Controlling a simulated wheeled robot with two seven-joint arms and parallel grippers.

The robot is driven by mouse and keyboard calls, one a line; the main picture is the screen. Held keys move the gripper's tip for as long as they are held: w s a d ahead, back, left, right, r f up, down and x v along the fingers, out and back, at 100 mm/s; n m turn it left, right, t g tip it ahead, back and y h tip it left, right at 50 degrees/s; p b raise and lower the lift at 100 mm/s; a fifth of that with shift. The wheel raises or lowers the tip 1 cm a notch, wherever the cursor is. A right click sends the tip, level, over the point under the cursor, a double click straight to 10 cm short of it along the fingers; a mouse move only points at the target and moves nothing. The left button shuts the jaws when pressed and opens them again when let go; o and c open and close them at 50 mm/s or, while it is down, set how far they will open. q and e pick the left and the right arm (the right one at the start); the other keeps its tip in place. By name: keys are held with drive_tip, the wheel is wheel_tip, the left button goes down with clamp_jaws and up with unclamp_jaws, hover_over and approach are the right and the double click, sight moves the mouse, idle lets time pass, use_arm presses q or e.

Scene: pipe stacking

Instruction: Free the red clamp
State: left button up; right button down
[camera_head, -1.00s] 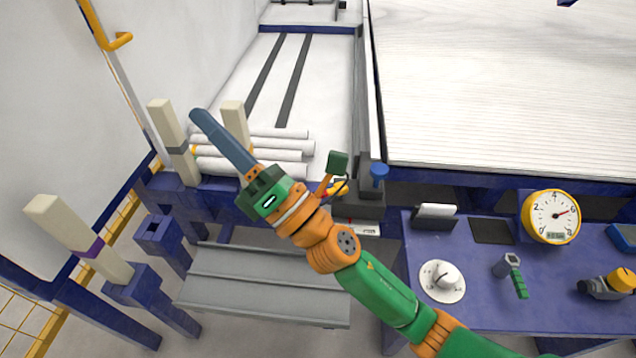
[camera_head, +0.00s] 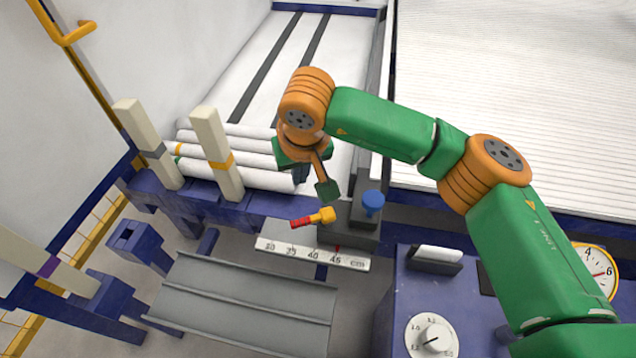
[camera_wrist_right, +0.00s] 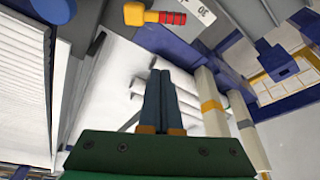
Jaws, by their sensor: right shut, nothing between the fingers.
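The red clamp (camera_head: 302,222) is a small lever with a red ribbed grip and a yellow head, on the grey block (camera_head: 347,232) above a white ruler scale. In the right wrist view the clamp (camera_wrist_right: 172,18) lies at the top edge, beyond the fingertips and apart from them. My right gripper (camera_head: 302,174) hangs near the right ends of the pipes, behind and above the clamp, partly hidden by its own wrist. In the right wrist view its two blue fingers (camera_wrist_right: 160,78) are together with nothing between them. My left gripper is not in view.
Several white pipes (camera_head: 235,158) lie stacked behind cream posts (camera_head: 217,152). A blue knob (camera_head: 372,202) stands just right of the clamp. The ruler scale (camera_head: 312,253) and a grey ribbed tray (camera_head: 240,305) are in front. A blue bench with a dial (camera_head: 433,335) is at right.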

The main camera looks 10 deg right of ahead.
sight(313, 219)
drive_tip(key=s+a+b+x, duration=0.1)
drive_tip(key=b+x, duration=0.1)
drive_tip(key=x, duration=0.8)
use_arm(q)
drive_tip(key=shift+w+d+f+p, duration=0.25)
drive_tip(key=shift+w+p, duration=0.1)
drive_tip(key=shift+p, duration=0.1)
use_arm(e)
drive_tip(key=s, duration=0.2)
drive_tip(key=s+d, duration=0.1)
drive_tip(key=s, duration=0.1)
drive_tip(key=shift+r, duration=0.2)
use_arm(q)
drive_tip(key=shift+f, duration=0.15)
use_arm(e)
drive_tip(key=shift+n, duration=0.3)
